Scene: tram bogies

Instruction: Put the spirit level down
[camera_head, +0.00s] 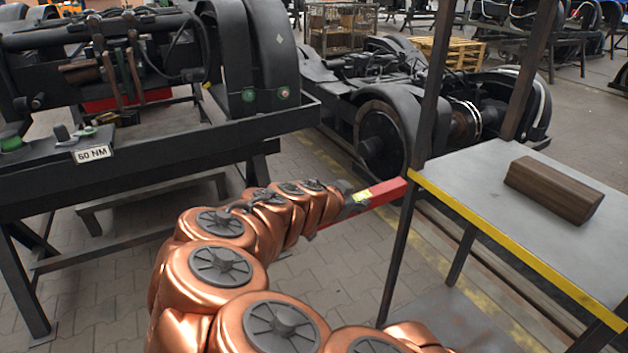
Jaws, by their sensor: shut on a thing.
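The red spirit level (381,193) is held at the far end of my copper-coloured arm, in the middle of the camera_head view. A yellow-green vial or label shows near the held end. My gripper (352,200) is shut on the level. Its fingers are small and partly hidden by my arm. The right end of the level is close to the left edge of the grey table and its front post; whether they touch I cannot tell.
The grey table (482,170) with a yellow edge stands at right, with a dark brown block (553,190) on it and bare room around the block. Dark upright posts rise from the table. A black bogie frame (180,140) stands at left, and another bogie (385,120) lies behind.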

